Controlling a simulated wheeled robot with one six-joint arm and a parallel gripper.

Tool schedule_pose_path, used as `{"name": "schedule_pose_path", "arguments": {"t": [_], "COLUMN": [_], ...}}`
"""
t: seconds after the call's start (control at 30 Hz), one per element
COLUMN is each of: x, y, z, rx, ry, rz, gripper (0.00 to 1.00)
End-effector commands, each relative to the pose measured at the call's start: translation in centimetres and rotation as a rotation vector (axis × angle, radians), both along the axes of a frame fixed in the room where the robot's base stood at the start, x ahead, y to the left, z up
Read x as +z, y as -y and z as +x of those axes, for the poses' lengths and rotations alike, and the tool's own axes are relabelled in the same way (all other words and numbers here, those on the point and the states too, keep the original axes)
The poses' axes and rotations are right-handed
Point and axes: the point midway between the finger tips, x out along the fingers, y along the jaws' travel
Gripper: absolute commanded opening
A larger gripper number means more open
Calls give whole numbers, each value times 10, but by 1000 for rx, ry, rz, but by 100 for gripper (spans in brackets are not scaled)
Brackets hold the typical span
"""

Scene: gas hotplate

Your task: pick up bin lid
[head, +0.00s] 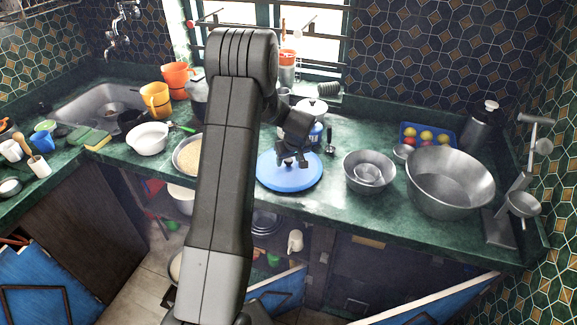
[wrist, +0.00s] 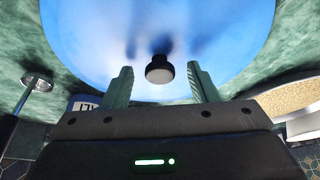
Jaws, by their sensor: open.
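The bin lid (head: 290,178) is a round blue disc lying on the green countertop, near the middle of the head view. In the wrist view the blue lid (wrist: 90,40) fills the upper part, with a short dark knob (wrist: 160,70) with a pale end. My gripper (head: 291,162) is over the lid, pointing down. In the wrist view its two green fingers (wrist: 160,80) are apart, one on each side of the knob, with gaps on both sides. The gripper is open and holds nothing. How far the fingertips are above the lid is hard to tell.
A pan of grain (head: 188,155) is left of the lid, partly behind my arm. Nested metal bowls (head: 369,160) and a large metal basin (head: 450,182) stand to the right. A lidded pot (head: 312,112) is behind. The counter's front edge is close to the lid.

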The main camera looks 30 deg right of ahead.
Motion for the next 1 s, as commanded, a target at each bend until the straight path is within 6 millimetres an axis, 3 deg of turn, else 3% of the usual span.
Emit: {"name": "schedule_pose_path", "arguments": {"t": [0.17,0.4,0.77,1.0], "x": [0,0,3,27], "y": [0,0,0,0], "z": [0,0,0,1], "rx": [0,0,1,1], "ry": [0,0,1,3], "rz": [0,0,-1,-3], "gripper": [52,5,3,3]}}
